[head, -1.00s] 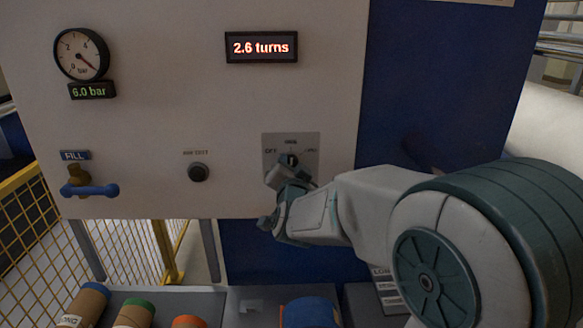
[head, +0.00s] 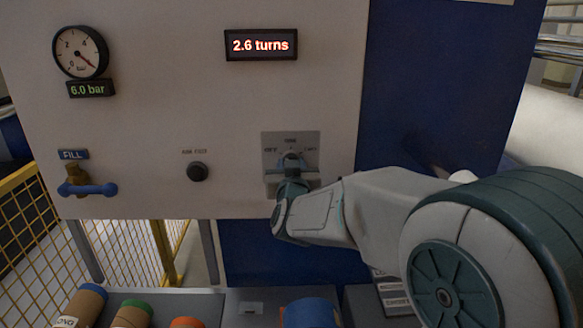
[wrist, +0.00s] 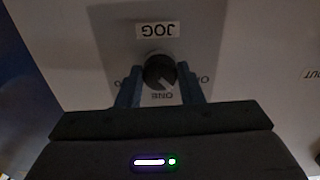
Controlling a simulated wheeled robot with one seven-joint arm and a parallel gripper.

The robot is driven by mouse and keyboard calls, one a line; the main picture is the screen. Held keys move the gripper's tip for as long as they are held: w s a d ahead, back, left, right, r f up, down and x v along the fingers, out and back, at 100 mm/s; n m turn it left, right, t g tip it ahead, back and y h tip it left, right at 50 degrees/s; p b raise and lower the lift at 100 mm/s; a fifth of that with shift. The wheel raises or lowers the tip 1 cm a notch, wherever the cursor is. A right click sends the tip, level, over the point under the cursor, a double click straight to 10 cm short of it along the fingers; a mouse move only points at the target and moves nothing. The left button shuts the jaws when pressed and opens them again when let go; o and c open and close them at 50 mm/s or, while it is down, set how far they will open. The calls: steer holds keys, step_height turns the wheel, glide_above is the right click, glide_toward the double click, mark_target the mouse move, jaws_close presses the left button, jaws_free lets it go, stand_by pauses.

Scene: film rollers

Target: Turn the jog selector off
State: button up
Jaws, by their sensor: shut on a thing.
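The jog selector is a dark round knob (wrist: 158,68) on a grey plate (head: 306,142) low on the white panel. In the wrist view its JOG label (wrist: 158,30) shows upside down, with ONE printed just below the knob and two partly hidden labels beside the fingers. A pale pointer mark on the knob looks angled to the lower right there, between ONE and the right label. My gripper (wrist: 159,88) has one finger on each side of the knob and is shut on it. In the head view my gripper (head: 291,170) covers most of the knob.
A pressure gauge (head: 80,52), a turns display (head: 261,45) reading 2.6 turns, a blue fill lever (head: 88,190) and a black button (head: 197,172) are on the panel. Several rolls lie below. A yellow mesh fence (head: 35,225) stands at the left.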

steer(key=shift+n, duration=1.9)
steer(key=o, duration=1)
steer(key=shift+c, duration=0.2)
steer(key=shift+s, duration=0.15)
steer(key=s+b, duration=0.1)
steer(key=s, duration=1.2)
steer(key=shift+s+b, duration=0.3)
